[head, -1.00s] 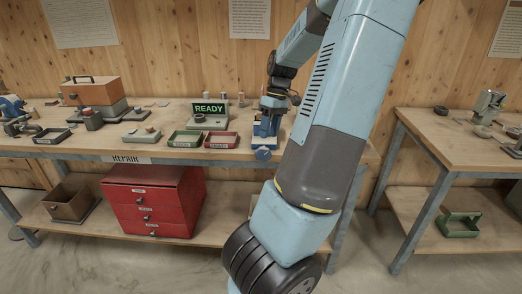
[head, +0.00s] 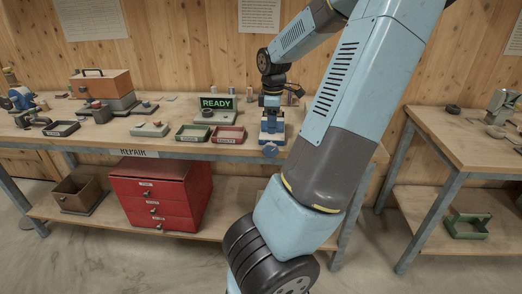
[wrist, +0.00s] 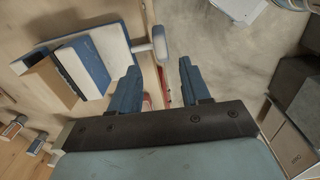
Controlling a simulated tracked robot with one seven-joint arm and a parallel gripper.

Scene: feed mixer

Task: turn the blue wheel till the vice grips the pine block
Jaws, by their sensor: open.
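The blue vice (head: 272,127) stands at the front edge of the repair bench. Its blue wheel (head: 270,150) faces the front, over the edge. In the wrist view the wheel (wrist: 160,45) is seen nearly edge-on, on a short shaft from the vice (wrist: 90,62). A brown piece (wrist: 47,82), seemingly the pine block, lies along the vice's far-left side; I cannot tell whether the jaws touch it. My gripper (wrist: 158,88) is open and empty, its fingers pointing toward the wheel and apart from it. In the head view my gripper (head: 271,104) is above the vice.
A green tray (head: 193,133) and a red tray (head: 228,135) lie left of the vice, before a READY display (head: 216,103). Red drawers (head: 160,195) stand below. Another bench (head: 470,140) is at the right, with open floor between.

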